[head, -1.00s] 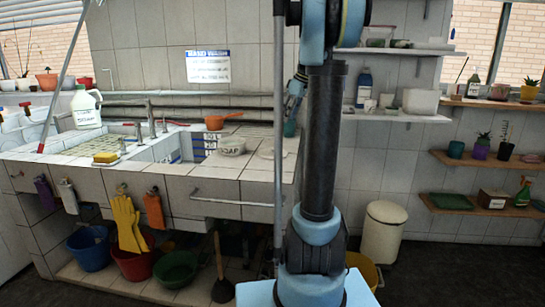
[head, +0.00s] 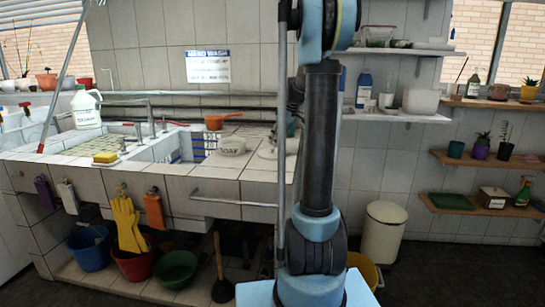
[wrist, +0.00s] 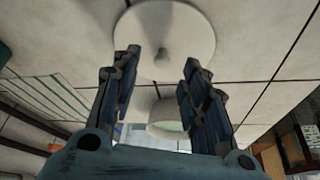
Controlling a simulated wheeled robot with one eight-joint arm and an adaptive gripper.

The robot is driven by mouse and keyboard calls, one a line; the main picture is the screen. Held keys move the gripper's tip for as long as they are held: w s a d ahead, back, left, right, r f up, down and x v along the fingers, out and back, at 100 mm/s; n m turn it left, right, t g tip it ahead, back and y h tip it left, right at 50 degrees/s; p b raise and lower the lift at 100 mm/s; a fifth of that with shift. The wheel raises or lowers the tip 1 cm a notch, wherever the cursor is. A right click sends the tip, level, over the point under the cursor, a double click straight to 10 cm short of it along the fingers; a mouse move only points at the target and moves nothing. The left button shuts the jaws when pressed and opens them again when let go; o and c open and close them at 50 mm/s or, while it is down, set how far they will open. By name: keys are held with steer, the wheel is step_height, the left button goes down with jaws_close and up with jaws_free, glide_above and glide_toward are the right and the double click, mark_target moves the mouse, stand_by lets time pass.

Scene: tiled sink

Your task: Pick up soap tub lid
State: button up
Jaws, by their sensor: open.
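The soap tub lid is a pale round disc with a small knob; it lies on the tiled counter and fills the top of the wrist view (wrist: 190,25). In the head view the lid (head: 266,153) is partly hidden by my arm. My gripper (wrist: 161,60) is open, its two dark fingers spread on either side of the knob with nothing held. The gap between fingertips and lid is hard to judge. The white soap tub (head: 232,145) stands left of the lid; a round white tub also shows between the fingers in the wrist view (wrist: 164,120).
An orange scoop (head: 218,122) lies behind the tub. The sink basin (head: 172,148) is to the left, with a yellow sponge (head: 105,157) on its edge and a white jug (head: 85,108) beyond. A metal rail (head: 235,200) runs along the counter front.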

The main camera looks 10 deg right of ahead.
mark_target(274, 148)
steer(key=shift+x, duration=2.1)
steer(key=shift+a, duration=0.2)
jaws_close()
steer(key=shift+r, duration=0.15)
